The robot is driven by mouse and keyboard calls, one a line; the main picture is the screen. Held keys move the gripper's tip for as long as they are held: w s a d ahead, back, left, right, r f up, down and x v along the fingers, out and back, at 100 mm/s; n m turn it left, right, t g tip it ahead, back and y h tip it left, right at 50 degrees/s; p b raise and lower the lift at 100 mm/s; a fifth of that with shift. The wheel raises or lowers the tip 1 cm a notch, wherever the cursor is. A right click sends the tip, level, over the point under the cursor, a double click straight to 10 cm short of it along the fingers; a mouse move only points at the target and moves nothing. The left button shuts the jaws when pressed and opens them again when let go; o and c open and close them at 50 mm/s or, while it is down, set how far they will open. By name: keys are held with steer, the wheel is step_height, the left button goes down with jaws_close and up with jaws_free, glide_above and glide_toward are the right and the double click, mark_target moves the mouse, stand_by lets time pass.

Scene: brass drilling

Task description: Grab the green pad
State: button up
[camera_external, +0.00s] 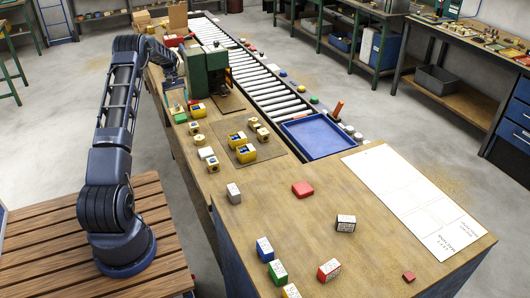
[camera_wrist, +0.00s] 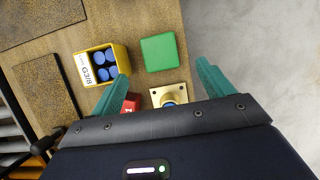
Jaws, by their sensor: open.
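The green pad (camera_wrist: 158,52) is a flat square lying on the brown bench top in the wrist view. My gripper (camera_wrist: 160,82) is open, with its two teal fingers apart. In the wrist picture the pad lies ahead of the fingers and between their lines, with nothing held. In the external view a small green patch, apparently the pad (camera_external: 180,117), shows on the bench's left edge, just below my gripper (camera_external: 173,86). How high the fingers are above the bench is hard to tell.
A yellow box (camera_wrist: 101,66) with blue cylinders stands left of the pad. A red block (camera_wrist: 131,102) and a brass part (camera_wrist: 170,95) lie close to the fingers. The green machine (camera_external: 206,70) stands beside my gripper. The bench edge is just right of the pad.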

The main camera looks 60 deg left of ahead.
mark_target(181, 117)
steer(key=shift+x, duration=3.65)
steer(key=c, duration=1.1)
